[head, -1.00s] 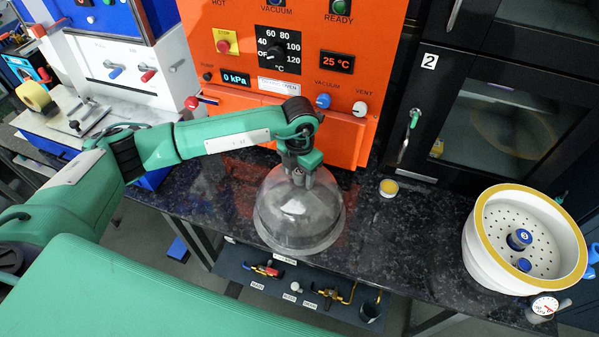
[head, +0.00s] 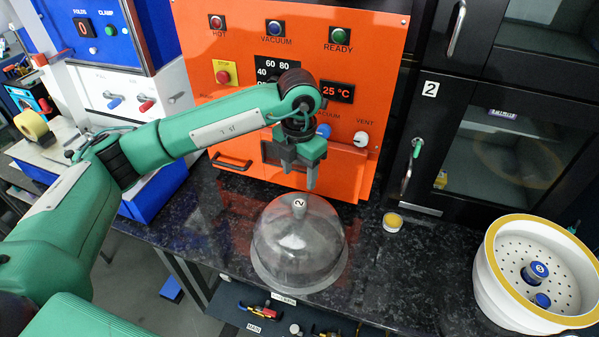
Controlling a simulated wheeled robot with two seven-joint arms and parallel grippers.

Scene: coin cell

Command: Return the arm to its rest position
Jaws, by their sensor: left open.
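My left arm comes in from the left, and its gripper (head: 302,180) hangs open above the counter, in front of the orange oven. Its fingers are empty and point down. A clear glass dome (head: 298,245) with a knob marked 2 stands upright on the dark counter just below the gripper. The fingers are apart from the knob, above and slightly to its right or behind it. My right gripper is not in view.
The orange vacuum oven (head: 365,60) stands behind the gripper. A white perforated desiccator base (head: 490,290) sits at the right. A small yellow-filled dish (head: 392,222) lies on the counter (head: 205,225). A black cabinet (head: 470,150) stands at the back right.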

